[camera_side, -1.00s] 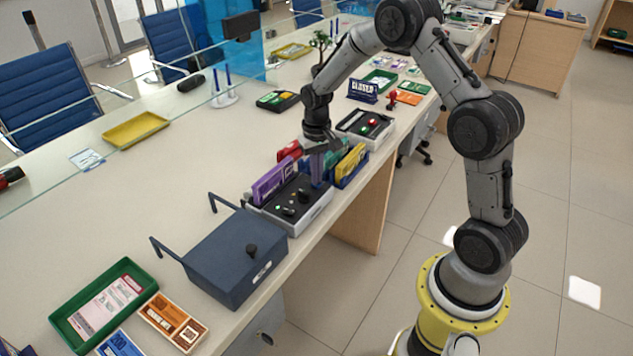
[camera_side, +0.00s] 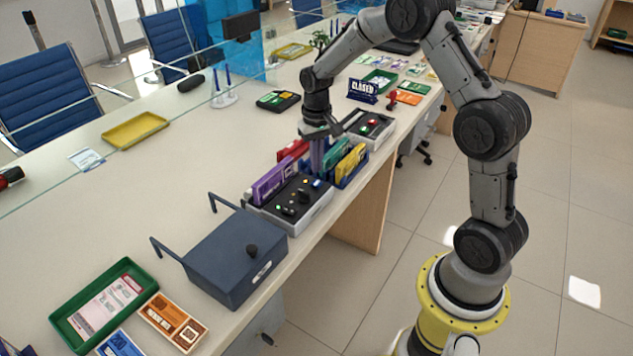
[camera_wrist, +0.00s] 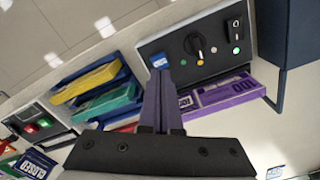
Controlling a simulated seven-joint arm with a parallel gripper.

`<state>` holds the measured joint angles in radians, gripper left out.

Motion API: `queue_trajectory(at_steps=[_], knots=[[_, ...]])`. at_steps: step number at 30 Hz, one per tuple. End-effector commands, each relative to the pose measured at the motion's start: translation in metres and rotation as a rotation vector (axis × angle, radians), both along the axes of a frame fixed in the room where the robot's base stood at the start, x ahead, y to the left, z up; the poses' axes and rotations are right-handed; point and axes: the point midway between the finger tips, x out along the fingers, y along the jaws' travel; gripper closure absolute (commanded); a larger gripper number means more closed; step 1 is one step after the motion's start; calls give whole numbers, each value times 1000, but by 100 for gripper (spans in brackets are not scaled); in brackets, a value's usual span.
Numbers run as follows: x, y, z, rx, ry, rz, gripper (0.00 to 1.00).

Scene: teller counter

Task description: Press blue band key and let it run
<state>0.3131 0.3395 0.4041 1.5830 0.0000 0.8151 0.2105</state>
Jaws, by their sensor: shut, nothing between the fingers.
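The blue band key (camera_side: 317,183) is on the dark top of a control box (camera_side: 292,222), at its far right corner. It shows bright blue in the side view. In the wrist view the blue key (camera_wrist: 159,60) appears just past my fingertips, with a small pale mark on it. My gripper (camera_side: 317,172) is shut and empty, its purple fingers pointing down. The fingertips (camera_wrist: 158,76) appear a little above the key; the side view shows a small gap. The box also carries a black knob (camera_wrist: 195,45), a rocker switch (camera_wrist: 234,27) and small coloured lights.
A purple banknote pack (camera_side: 272,180) stands along the box's left side. A blue holder (camera_side: 352,180) with yellow and green packs is close behind. A dark blue lidded box (camera_side: 225,262) is in front. Another device with a red light (camera_side: 371,124) stands beyond.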

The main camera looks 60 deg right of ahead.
Motion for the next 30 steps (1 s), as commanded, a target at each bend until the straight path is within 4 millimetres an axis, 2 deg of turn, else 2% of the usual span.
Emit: queue_trajectory(at_steps=[18, 30], knots=[[0, 0, 44, -1, -2, 0, 100], [0, 1, 48, 0, 0, 1, 100]])
